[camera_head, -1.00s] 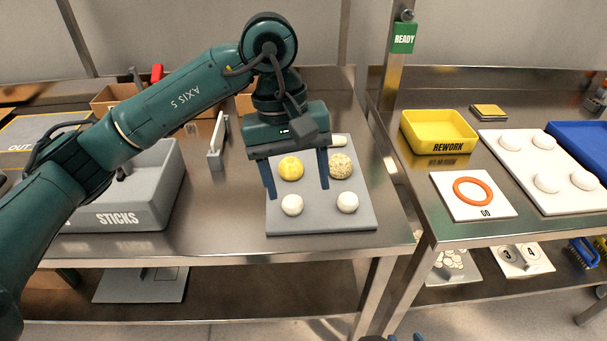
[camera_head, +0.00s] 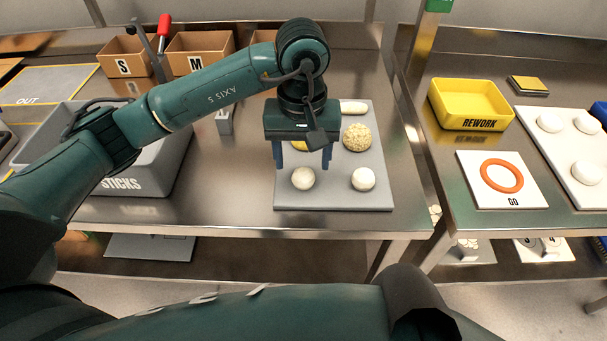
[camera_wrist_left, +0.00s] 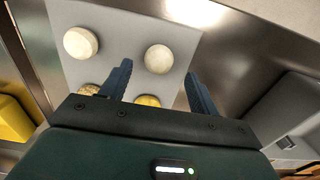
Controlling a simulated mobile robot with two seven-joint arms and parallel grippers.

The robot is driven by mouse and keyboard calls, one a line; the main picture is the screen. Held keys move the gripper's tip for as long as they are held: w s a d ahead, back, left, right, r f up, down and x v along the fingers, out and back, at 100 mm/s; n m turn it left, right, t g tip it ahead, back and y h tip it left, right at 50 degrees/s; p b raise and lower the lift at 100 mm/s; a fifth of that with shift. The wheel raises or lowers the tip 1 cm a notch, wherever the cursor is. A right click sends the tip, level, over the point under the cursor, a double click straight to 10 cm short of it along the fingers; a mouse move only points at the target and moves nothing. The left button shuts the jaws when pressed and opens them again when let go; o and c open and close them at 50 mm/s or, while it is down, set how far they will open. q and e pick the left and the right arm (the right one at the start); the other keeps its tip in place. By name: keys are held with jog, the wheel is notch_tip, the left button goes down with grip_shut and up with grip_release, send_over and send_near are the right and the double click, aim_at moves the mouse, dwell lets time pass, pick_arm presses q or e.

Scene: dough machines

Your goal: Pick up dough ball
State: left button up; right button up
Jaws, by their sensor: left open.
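A grey board (camera_head: 335,197) on the steel table holds the dough pieces. Two plain white dough balls lie along its near edge, the left one (camera_head: 302,179) and the right one (camera_head: 363,179). Behind them are a speckled ball (camera_head: 357,137), a yellow ball (camera_head: 299,146) partly hidden by my gripper, and a pale roll (camera_head: 353,107). My left gripper (camera_head: 302,164) is open and empty, pointing down over the board just behind the near left ball. In the left wrist view that ball (camera_wrist_left: 158,58) shows between the finger lines; contact cannot be told. My right gripper is not visible.
A grey STICKS bin (camera_head: 170,165) stands left, with cardboard boxes (camera_head: 200,52) behind. On the right table are a yellow REWORK tray (camera_head: 470,104), an orange ring (camera_head: 501,175) on a GO card and a white board with balls (camera_head: 560,150). A large arm link of mine crosses the foreground.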

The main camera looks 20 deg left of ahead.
aim_at(304, 171)
pick_arm(q)
notch_tip(304, 171, down, 4)
jog(key=shift+d+f, duration=0.1)
jog(key=shift+c, duration=0.3)
jog(key=c, duration=1)
